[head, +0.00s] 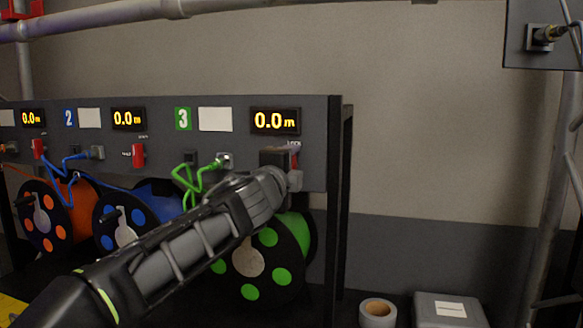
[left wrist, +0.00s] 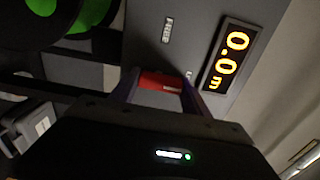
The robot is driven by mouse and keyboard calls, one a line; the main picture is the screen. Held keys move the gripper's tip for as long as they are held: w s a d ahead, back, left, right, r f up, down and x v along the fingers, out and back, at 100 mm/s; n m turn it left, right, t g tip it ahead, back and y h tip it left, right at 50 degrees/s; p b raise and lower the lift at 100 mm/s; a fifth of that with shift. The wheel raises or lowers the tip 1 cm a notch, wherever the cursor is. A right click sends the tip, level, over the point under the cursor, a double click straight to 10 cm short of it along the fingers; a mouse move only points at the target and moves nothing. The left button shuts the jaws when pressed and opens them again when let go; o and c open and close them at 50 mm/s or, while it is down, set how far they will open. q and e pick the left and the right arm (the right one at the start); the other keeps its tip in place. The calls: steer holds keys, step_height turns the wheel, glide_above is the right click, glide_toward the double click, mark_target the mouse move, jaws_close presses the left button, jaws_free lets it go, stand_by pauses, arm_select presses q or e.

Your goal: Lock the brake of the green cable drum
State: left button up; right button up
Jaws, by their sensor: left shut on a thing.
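The green cable drum (head: 292,225), black with green spots, sits under the panel at the right end of the rack, partly hidden by my left arm. My left gripper (head: 284,168) is at the panel above this drum. In the left wrist view its fingers are shut on the red brake lever (left wrist: 162,81), one finger on each side. In the head view the gripper hides most of that lever. The green drum's edge also shows in the left wrist view (left wrist: 93,14). My right gripper is not in view.
The orange drum (head: 47,218) and blue drum (head: 108,222) stand to the left, with red levers on the panel (head: 322,120) above. A green cable (head: 195,178) plugs in left of my gripper.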

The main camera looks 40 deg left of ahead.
arm_select(q)
steer(key=shift+f, duration=0.1)
steer(key=o, duration=1.4)
steer(key=v, duration=0.7)
steer(key=shift+s+d, duration=0.15)
steer(key=shift+s, duration=0.2)
